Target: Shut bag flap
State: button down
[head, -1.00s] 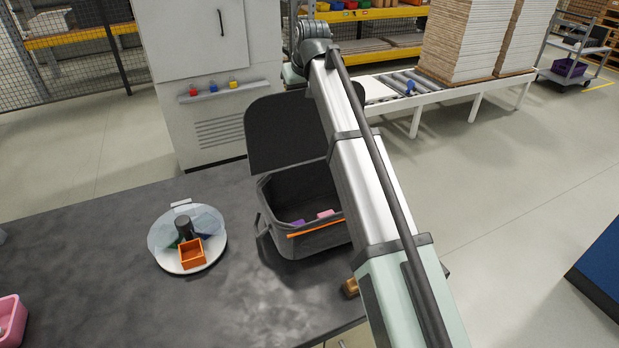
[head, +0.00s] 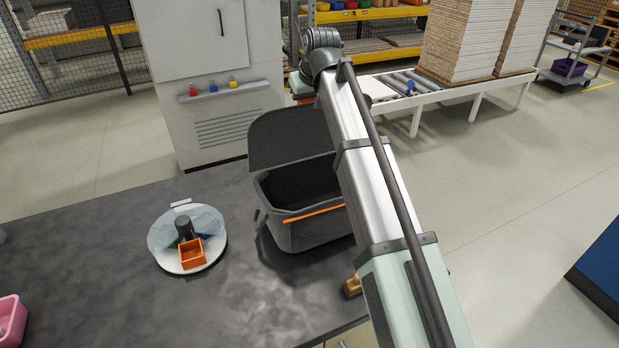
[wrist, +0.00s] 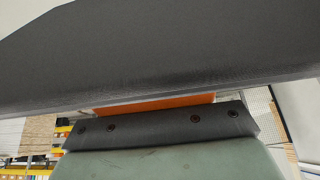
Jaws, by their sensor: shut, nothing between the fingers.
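The dark grey bag (head: 308,233) stands on the table with an orange strip along its front rim. Its flap (head: 290,140) is up at the back, leaving the mouth open; the inside looks dark and empty from here. My gripper (wrist: 155,104) is shut and empty, behind the raised flap. In the wrist view the flap (wrist: 160,50) fills the top and covers the orange fingertips, so contact cannot be told. In the head view my arm hides the bag's right side and part of the flap.
A round white tray (head: 213,256) with an orange box (head: 190,252) stands left of the bag. A pink bin (head: 10,318) is at the table's left edge. A grey cabinet (head: 208,125) stands behind the table. A brown block (head: 352,286) lies near the front right.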

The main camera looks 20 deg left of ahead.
aim_at(313, 99)
jog(key=shift+s+d+f, duration=0.2)
jog(key=shift+s+d, duration=0.95)
jog(key=shift+s+d+f, duration=0.2)
jog(key=shift+s+d, duration=0.9)
jog(key=shift+d, duration=0.05)
jog(key=shift+r, duration=0.2)
jog(key=shift+r, duration=2.85)
